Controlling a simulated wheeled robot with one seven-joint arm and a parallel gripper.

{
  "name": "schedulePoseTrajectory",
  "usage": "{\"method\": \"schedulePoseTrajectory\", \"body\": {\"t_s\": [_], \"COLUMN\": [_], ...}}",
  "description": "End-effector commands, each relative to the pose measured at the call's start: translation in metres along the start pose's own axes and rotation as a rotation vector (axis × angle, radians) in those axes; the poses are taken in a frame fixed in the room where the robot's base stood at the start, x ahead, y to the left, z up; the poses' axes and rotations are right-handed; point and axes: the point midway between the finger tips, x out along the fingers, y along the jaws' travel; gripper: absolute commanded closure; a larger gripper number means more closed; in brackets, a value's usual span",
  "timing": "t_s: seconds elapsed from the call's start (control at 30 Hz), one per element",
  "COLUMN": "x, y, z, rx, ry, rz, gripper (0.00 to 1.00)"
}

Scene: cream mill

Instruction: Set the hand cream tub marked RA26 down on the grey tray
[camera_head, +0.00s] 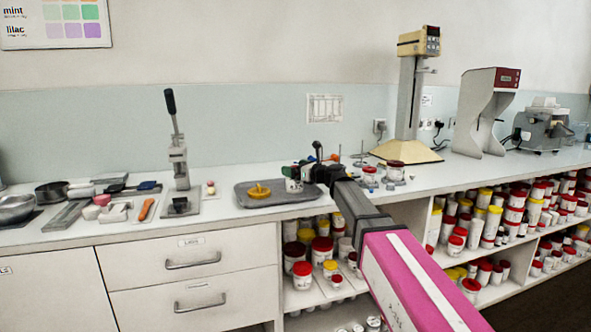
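The grey tray (245,204) lies on the white worktop, left of my arm. A small white tub (293,186) with dark marks shows at the tray's right part, right at the end of my gripper. Its label is too small to read, so I cannot tell if it is RA26. My gripper (302,174) is dark and reaches in from the right, its fingers at the tub's upper right side. I cannot tell if the fingers are closed on the tub, or if the tub touches the tray.
A lever press (179,165) stands left of the tray. Red-lidded tubs (395,171) and a tall beige-topped machine (408,95) stand to the right. Shelves (300,297) below hold many tubs.

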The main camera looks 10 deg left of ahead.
Motion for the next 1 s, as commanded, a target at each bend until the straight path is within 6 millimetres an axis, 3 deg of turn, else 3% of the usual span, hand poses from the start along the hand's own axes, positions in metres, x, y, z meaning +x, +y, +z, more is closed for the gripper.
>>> {"method": "schedulePoseTrajectory", "body": {"t_s": [0.27, 0.7, 1.0], "x": [-0.005, -0.086, -0.118], "y": [0.0, 0.002, 0.001], "z": [0.002, 0.002, 0.002], "rx": [0.0, 0.0, 0.0], "ry": [0.0, 0.0, 0.0], "rz": [-0.001, -0.003, 0.0], "gripper": [0.0, 0.0, 0.0]}}
